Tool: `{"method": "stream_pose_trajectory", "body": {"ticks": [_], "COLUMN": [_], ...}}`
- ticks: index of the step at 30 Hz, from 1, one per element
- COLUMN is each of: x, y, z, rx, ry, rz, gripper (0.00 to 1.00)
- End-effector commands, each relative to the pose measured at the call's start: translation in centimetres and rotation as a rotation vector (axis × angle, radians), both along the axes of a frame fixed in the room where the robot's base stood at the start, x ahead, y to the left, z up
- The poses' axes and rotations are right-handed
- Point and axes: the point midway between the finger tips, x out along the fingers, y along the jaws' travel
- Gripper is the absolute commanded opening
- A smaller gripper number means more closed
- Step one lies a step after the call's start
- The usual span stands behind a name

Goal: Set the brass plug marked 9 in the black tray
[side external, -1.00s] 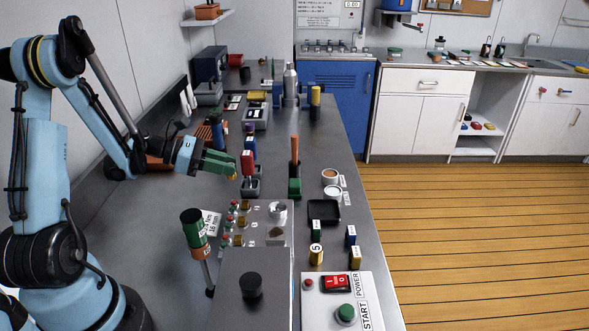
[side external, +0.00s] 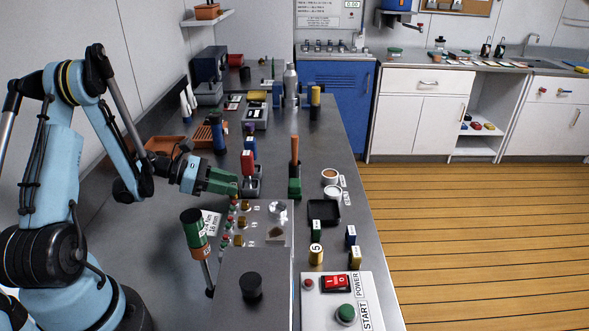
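The black tray (side external: 324,212) lies flat on the bench right of the valve panel, and nothing shows in it. A brass plug (side external: 316,257) stands in front of it with a label that looks like 5. Another brass plug (side external: 355,259) stands to its right, its mark too small to read. I cannot make out a 9 on any plug. My gripper (side external: 236,188) has green fingers and is at the far left corner of the panel, well left of the tray. Its fingertips are too small to show whether they are apart or hold anything.
A green plug (side external: 316,229) and a blue plug (side external: 350,236) stand near the tray. The valve panel (side external: 268,211) lies between my gripper and the tray. A tall green-based post (side external: 295,167) and a red block (side external: 248,162) stand beyond it. White-labelled cups (side external: 331,176) stand behind the tray.

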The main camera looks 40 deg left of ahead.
Motion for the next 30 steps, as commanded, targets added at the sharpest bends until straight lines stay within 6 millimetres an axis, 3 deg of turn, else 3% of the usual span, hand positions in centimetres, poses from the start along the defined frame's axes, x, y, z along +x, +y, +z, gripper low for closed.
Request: {"method": "stream_pose_trajectory", "body": {"ticks": [11, 24, 30], "x": [-0.5, -5.0, -4.5], "y": [0.5, 3.9, 3.0], "z": [0.3, 2.6, 3.7], "rx": [0.000, -0.001, 0.087], "ry": [0.000, 0.001, 0.001], "rz": [0.002, 0.003, -0.050], "gripper": [0.39, 0.39, 0.39]}}
